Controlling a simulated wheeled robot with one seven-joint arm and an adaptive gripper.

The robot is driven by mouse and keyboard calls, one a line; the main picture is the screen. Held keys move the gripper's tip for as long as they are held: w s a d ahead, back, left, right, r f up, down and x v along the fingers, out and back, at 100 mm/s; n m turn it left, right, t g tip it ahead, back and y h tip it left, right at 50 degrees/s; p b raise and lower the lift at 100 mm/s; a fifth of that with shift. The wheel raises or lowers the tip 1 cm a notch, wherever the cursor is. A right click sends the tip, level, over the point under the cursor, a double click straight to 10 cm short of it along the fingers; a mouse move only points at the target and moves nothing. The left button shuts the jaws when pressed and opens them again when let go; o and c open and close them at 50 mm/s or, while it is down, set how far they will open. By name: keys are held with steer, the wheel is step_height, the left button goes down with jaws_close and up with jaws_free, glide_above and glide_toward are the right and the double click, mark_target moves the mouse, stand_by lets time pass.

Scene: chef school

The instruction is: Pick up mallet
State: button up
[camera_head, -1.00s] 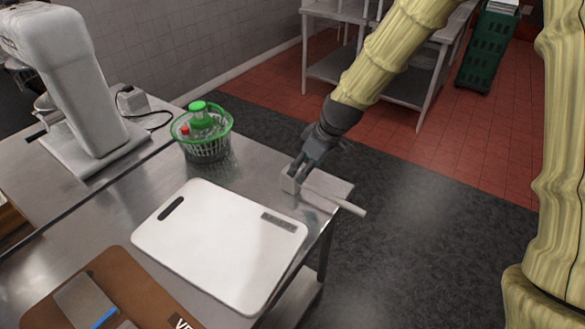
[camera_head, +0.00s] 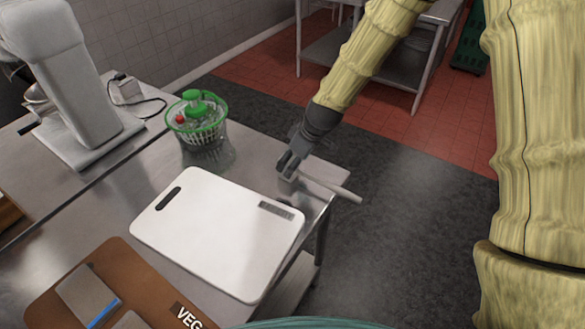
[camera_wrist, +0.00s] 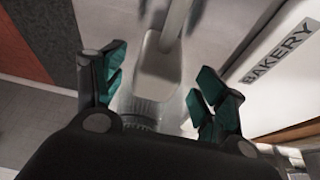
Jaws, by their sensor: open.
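The mallet is light grey, with a blocky head and a pale rod handle (camera_head: 332,188). It lies at the right corner of the steel table, and the handle sticks out past the edge. My gripper (camera_head: 286,166) is over the mallet's head, pointing down, and partly hides it. In the wrist view the mallet head (camera_wrist: 158,66) shows between the two open teal-padded fingers of my gripper (camera_wrist: 160,80), with the handle running up and away. A gap shows on each side of the head there. I cannot tell the exact height of the fingertips.
A white cutting board (camera_head: 215,235) lies left of the mallet; its BAKERY label shows in the wrist view (camera_wrist: 278,52). A grey mixer (camera_head: 65,85) and a brown board (camera_head: 120,262) are farther left. Dark floor is right of the table.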

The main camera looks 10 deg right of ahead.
steer(key=shift+p+x, duration=0.65)
steer(key=shift+x, duration=0.35)
steer(key=shift+p+x, duration=0.5)
steer(key=shift+x, duration=0.9)
steer(key=shift+w, duration=0.1)
steer(key=c, duration=1.5)
steer(key=shift+r, duration=0.1)
